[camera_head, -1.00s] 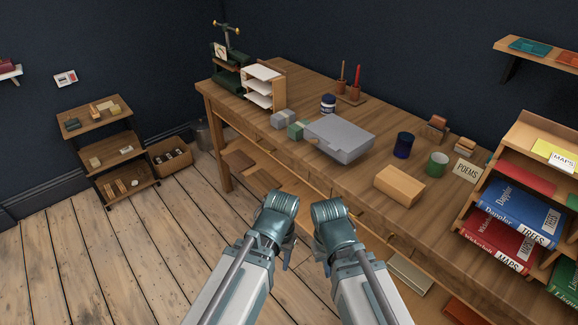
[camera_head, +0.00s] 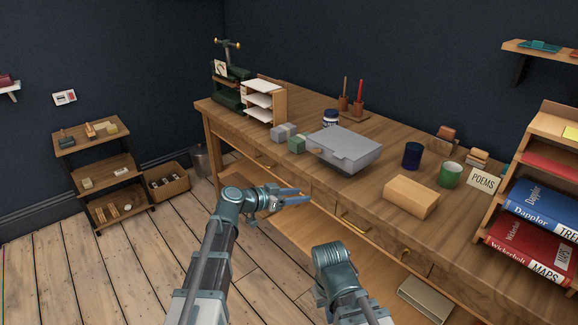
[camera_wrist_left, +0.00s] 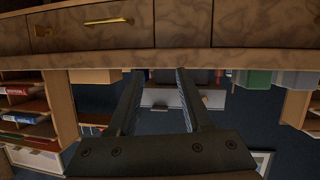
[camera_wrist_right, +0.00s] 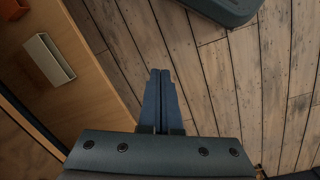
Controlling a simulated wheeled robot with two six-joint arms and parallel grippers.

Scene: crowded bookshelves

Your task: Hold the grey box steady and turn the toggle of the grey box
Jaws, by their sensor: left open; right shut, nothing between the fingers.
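The flat grey box (camera_head: 345,145) lies on the wooden desk (camera_head: 300,165), near its front edge. Its toggle is too small to make out. My left gripper (camera_head: 308,197) is open and empty, in front of the desk and lower than the box, fingers pointing right.
A small green box (camera_head: 297,145) and a grey block (camera_head: 283,132) stand left of the grey box. A tan box (camera_head: 411,196), blue cup (camera_head: 412,155) and green mug (camera_head: 450,174) stand to its right. Drawers with brass handles (camera_head: 357,221) line the desk front.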

